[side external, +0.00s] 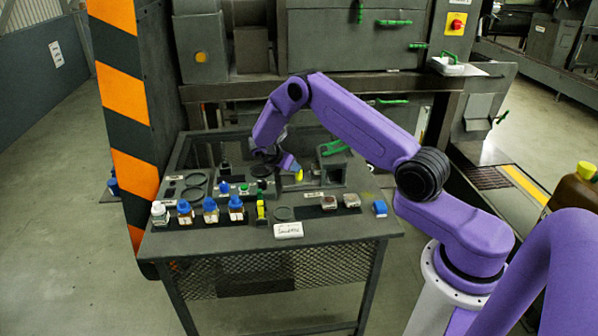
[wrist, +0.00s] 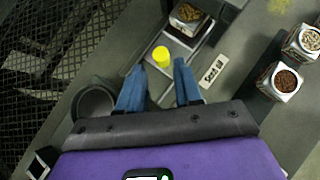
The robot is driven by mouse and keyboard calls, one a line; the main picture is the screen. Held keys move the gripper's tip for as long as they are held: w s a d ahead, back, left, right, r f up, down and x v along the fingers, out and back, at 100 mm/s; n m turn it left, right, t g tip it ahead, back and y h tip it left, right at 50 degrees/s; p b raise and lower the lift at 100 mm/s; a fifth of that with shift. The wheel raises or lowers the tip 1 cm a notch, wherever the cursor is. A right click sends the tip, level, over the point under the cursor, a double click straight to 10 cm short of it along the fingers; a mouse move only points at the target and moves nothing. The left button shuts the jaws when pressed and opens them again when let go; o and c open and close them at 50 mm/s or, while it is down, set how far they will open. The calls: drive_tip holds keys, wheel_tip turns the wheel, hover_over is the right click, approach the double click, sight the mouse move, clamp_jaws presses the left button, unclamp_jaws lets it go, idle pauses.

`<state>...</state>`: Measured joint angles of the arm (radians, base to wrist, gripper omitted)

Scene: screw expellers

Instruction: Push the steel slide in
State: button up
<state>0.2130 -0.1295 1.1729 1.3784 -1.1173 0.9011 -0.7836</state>
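The steel slide (wrist: 183,48) is a narrow grey metal piece with a yellow knob (wrist: 161,56) at its near end, in the upper middle of the wrist view. The knob also shows in the side external view (side external: 298,175), just below my gripper (side external: 290,165). In the wrist view my gripper (wrist: 158,66) is open, with one blue finger on each side of the knob and gaps between. I cannot tell whether the fingertips reach down to the knob's height. A square tin of brown grain (wrist: 188,18) sits at the slide's far end.
A "Seed oil" label (wrist: 213,73) lies right of the slide. Two seed tins (wrist: 285,82) stand further right. A dark round cup (wrist: 93,103) is left of my fingers.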

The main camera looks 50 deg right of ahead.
sight(311, 174)
drive_tip(key=x, duration=0.7)
drive_tip(key=shift+c, duration=0.3)
clamp_jaws()
